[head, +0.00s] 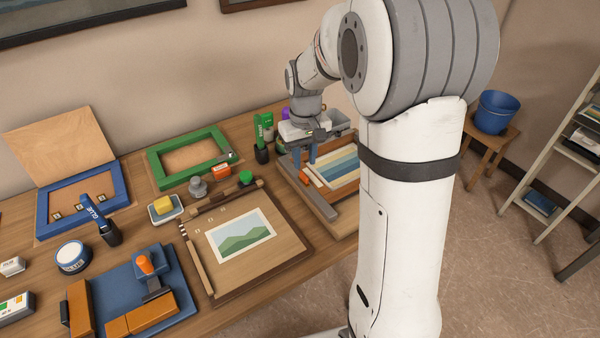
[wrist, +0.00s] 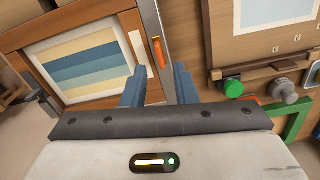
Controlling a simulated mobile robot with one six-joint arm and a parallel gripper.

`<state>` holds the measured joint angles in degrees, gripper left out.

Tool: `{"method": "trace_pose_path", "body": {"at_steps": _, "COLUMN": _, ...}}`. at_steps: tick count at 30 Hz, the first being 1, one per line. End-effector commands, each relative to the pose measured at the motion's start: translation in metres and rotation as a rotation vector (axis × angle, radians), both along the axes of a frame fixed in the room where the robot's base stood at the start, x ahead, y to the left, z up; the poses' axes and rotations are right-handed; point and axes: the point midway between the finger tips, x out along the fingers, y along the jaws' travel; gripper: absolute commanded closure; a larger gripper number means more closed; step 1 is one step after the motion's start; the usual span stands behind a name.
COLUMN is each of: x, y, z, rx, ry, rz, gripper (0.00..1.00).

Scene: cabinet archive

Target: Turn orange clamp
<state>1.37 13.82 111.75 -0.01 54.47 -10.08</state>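An orange clamp lever (wrist: 158,52) sits on a grey metal bar (wrist: 150,25) along the side of a wooden frame. The frame (wrist: 70,98) holds a striped blue, cream and yellow picture (wrist: 85,55). In the head view the bar (head: 312,196) lies along the left side of the striped picture (head: 337,172). My gripper (wrist: 160,72) is open, with its two blue fingers apart and nothing visible between them. The lever shows just beyond the gap between the fingertips; I cannot tell whether they touch it. In the head view my gripper (head: 304,158) is low over this frame.
A board with a landscape picture (head: 240,236) lies left of the frame. A green frame (head: 160,172) and a green bottle (head: 262,148) stand farther back. Another orange knob (head: 146,262) tops a blue fixture (head: 105,283) at the front left. A round grey knob (wrist: 285,90) is nearby.

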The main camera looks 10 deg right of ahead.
Motion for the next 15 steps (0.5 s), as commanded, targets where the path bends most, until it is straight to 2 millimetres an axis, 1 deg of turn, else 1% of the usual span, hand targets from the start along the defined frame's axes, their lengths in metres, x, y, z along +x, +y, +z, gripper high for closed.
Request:
{"method": "trace_pose_path", "body": {"at_steps": 1, "x": 0.0, "y": 0.0, "z": -0.011, "rx": 0.0, "ry": 0.001, "rz": 0.0, "gripper": 0.74}}
{"method": "trace_pose_path", "body": {"at_steps": 10, "x": -0.001, "y": 0.0, "z": -0.048, "rx": 0.0, "ry": 0.001, "rz": -0.001, "gripper": 0.74}}
{"method": "trace_pose_path", "body": {"at_steps": 11, "x": 0.0, "y": -0.001, "z": -0.041, "rx": 0.0, "ry": 0.0, "rz": -0.001, "gripper": 0.74}}
{"method": "trace_pose_path", "body": {"at_steps": 15, "x": 0.0, "y": -0.001, "z": -0.041, "rx": 0.0, "ry": 0.0, "rz": -0.002, "gripper": 0.74}}
